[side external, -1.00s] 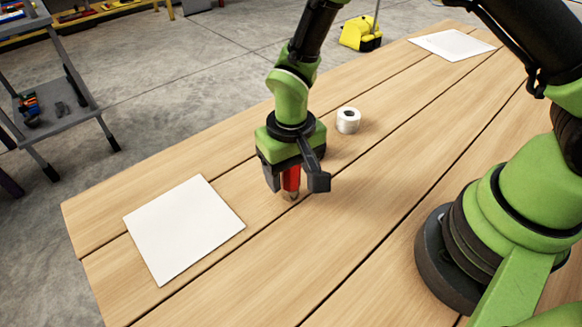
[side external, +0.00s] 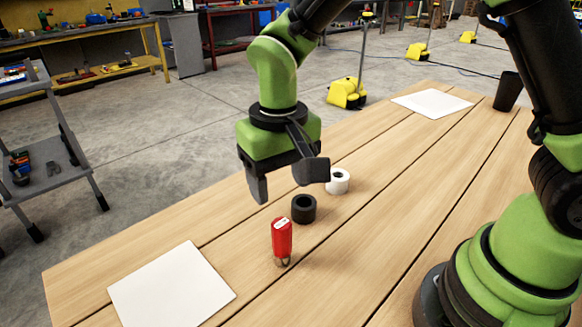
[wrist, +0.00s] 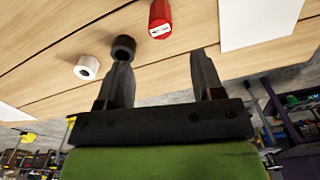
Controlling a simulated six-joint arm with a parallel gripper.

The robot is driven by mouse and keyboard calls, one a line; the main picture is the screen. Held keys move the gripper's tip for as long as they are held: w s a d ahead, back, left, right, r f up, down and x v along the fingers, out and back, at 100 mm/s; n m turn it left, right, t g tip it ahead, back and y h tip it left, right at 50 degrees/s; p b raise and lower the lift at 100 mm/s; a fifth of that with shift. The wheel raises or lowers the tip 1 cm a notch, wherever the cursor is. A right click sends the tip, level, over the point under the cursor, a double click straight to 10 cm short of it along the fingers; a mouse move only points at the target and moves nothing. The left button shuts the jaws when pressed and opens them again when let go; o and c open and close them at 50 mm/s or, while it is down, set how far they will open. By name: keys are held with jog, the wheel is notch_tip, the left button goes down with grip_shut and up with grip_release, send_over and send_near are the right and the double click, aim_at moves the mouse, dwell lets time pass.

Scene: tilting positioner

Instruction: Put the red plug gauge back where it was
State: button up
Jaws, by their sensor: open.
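The red plug gauge (side external: 282,238) stands upright on the wooden table, with a white label near its top and a metallic lower end. In the wrist view the red plug gauge (wrist: 160,17) shows at the top, beyond the fingertips. My gripper (side external: 288,180) is open and empty, raised above the table and behind the gauge in the side view. Its two fingers (wrist: 160,70) are spread apart in the wrist view, touching nothing.
A black ring (side external: 304,208) and a white ring (side external: 338,181) stand on the table behind the gauge. A white sheet (side external: 172,288) lies at the near left, another (side external: 432,103) at the far end. A black cup (side external: 508,91) stands at the far edge.

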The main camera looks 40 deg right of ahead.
jog(key=s+d+r+m+t+y, duration=0.1)
jog(key=s+d+r+t, duration=0.15)
jog(key=r, duration=0.35)
jog(key=s+d+r+t+y, duration=0.1)
jog(key=s+d+r, duration=0.2)
jog(key=r, duration=0.2)
jog(key=s+d+r+t, duration=0.3)
jog(key=s+r, duration=0.1)
jog(key=s, duration=0.5)
jog(key=shift+d+m+t, duration=0.35)
jog(key=shift+d+m, duration=0.05)
